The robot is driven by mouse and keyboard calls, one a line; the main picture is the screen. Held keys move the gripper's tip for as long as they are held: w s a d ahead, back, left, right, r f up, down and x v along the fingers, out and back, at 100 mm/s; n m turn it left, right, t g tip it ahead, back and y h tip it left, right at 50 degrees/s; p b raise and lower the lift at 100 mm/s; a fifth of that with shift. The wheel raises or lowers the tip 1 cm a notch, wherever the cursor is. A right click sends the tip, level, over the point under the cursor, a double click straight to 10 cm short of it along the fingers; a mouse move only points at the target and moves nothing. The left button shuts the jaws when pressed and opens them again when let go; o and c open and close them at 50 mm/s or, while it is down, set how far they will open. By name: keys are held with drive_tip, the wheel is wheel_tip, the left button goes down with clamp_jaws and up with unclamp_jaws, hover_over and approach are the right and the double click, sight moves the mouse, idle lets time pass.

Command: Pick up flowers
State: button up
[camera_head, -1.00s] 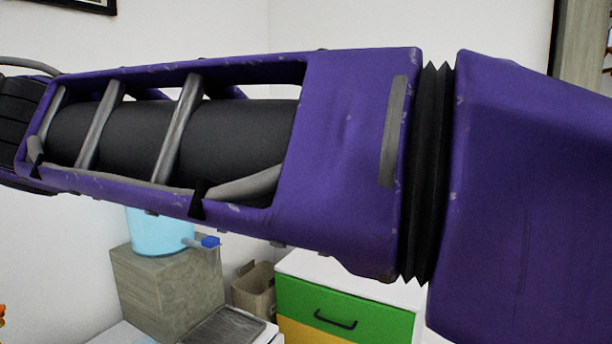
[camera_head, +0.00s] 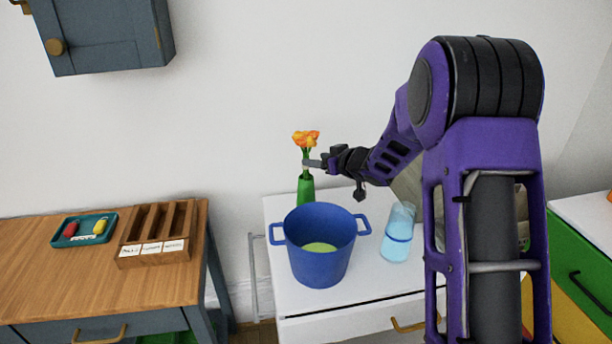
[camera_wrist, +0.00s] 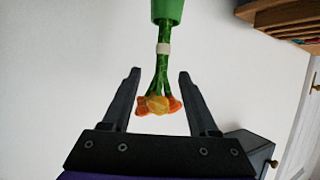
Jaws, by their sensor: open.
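Orange and yellow flowers (camera_head: 306,139) stand on green stems in a green vase (camera_head: 306,190) at the back of a white cabinet top. In the wrist view the flowers (camera_wrist: 158,104) hang upside down, with a pale band around the stems and the green vase (camera_wrist: 167,9) at the top edge. My gripper (camera_head: 312,163) is at the stems, just below the blooms. In the wrist view my gripper (camera_wrist: 159,74) is open, with one finger on each side of the stems and blooms. I cannot tell whether a finger touches them.
A blue pot (camera_head: 320,262) stands in front of the vase, with a pale blue container (camera_head: 398,235) to its right. A wooden table (camera_head: 90,272) on the left holds a teal tray (camera_head: 84,230) and a sectioned wooden box (camera_head: 158,234). A dark cabinet (camera_head: 105,35) hangs upper left.

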sight(308, 156)
drive_tip(key=x, duration=0.5)
drive_tip(key=shift+w+a+r, duration=0.15)
drive_tip(key=shift+w+a, duration=0.2)
drive_tip(key=shift+a, duration=0.1)
clamp_jaws()
drive_tip(key=shift+r, duration=0.1)
idle(1.0)
